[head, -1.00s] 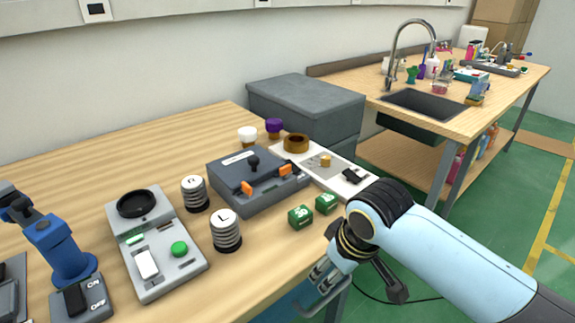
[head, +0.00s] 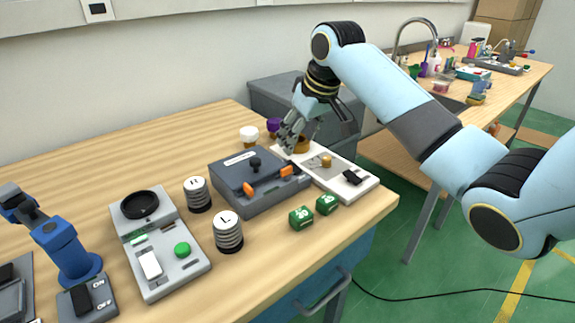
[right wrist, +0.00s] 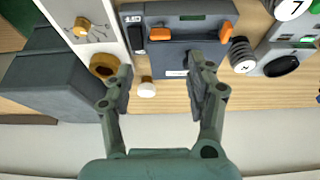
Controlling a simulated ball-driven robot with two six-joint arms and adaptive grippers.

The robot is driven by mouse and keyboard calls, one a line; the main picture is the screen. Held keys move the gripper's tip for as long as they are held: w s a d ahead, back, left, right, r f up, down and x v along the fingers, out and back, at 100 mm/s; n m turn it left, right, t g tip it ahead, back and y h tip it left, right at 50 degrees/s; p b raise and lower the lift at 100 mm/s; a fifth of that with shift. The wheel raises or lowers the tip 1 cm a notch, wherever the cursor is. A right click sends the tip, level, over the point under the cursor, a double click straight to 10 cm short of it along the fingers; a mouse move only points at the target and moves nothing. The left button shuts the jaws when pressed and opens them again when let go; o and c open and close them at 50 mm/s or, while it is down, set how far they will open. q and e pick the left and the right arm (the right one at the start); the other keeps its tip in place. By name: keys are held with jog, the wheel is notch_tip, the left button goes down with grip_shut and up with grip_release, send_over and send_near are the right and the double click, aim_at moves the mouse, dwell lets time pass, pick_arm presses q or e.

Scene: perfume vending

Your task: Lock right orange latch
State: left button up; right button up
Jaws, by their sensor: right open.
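The grey box (head: 232,190) stands mid-table with a black knob on its lid. Its right orange latch (head: 286,170) and left orange latch (head: 250,190) are on the side facing me. In the right wrist view, which is turned around, the right latch (right wrist: 160,33) is on the left and the left latch (right wrist: 226,32) on the right. My right gripper (head: 288,138) is open and empty, behind and right of the box, near the brown ring. In the wrist view its fingers (right wrist: 160,78) are spread, short of the latches. My left gripper is not in view.
A white board (head: 345,181) with the brown ring (head: 302,145) lies right of the box. White (head: 249,135) and purple caps stand behind it. Green cubes (head: 301,217) and ringed weights (head: 228,232) stand in front. A scale (head: 163,261) is to the left.

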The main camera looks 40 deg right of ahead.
aim_at(287, 168)
jog(key=x, duration=1)
jog(key=shift+f, duration=0.25)
jog(key=shift+c, duration=0.4)
jog(key=c, duration=1.1)
jog(key=shift+o, duration=0.2)
